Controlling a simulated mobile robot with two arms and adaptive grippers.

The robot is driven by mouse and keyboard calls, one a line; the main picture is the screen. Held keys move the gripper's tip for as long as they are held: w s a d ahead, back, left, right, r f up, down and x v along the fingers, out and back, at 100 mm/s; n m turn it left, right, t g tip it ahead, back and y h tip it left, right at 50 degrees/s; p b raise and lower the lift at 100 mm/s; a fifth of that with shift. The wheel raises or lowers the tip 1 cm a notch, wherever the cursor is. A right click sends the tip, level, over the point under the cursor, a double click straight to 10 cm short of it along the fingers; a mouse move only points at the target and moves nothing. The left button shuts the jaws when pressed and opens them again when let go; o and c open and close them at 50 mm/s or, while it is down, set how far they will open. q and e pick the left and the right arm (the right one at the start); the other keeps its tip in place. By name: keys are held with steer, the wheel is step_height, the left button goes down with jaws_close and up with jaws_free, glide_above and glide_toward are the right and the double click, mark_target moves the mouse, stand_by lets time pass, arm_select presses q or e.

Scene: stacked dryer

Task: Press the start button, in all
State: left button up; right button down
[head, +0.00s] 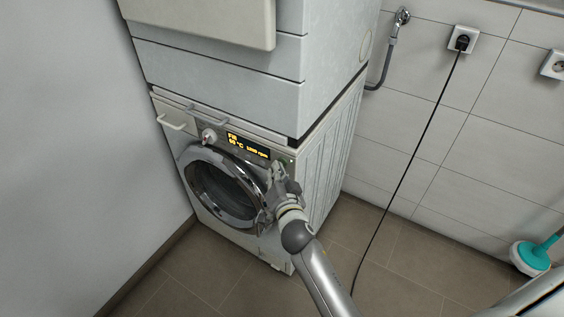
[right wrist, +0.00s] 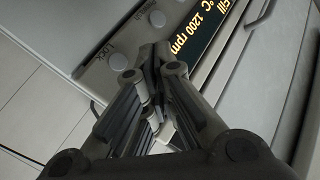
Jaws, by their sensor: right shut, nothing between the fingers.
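The front-loading washing machine (head: 233,222) stands under a second stacked white machine (head: 225,62). Its lit display (head: 248,146) shows orange text; in the right wrist view the display (right wrist: 206,32) reads "Fill" and "1200 rpm". Round buttons, such as one near the top (right wrist: 158,18) and one lower left (right wrist: 118,62), sit beside it. My right gripper (head: 279,167) is shut and empty at the right end of the control panel. In the right wrist view its fingertips (right wrist: 154,52) are close to or touching the panel. They cover part of it, and I cannot make out the start button.
The washer's round door (head: 224,188) is closed, below the panel. A knob (head: 209,136) and detergent drawer (head: 176,116) lie left of the display. A black cable (head: 415,150) hangs from a wall socket (head: 462,40) on the right. A teal brush (head: 530,256) stands at far right.

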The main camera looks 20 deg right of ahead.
arm_select(q)
steer(key=shift+f, duration=0.1)
arm_select(e)
steer(key=shift+s+a, duration=0.3)
steer(key=shift+a, duration=0.05)
steer(key=shift+a, duration=0.1)
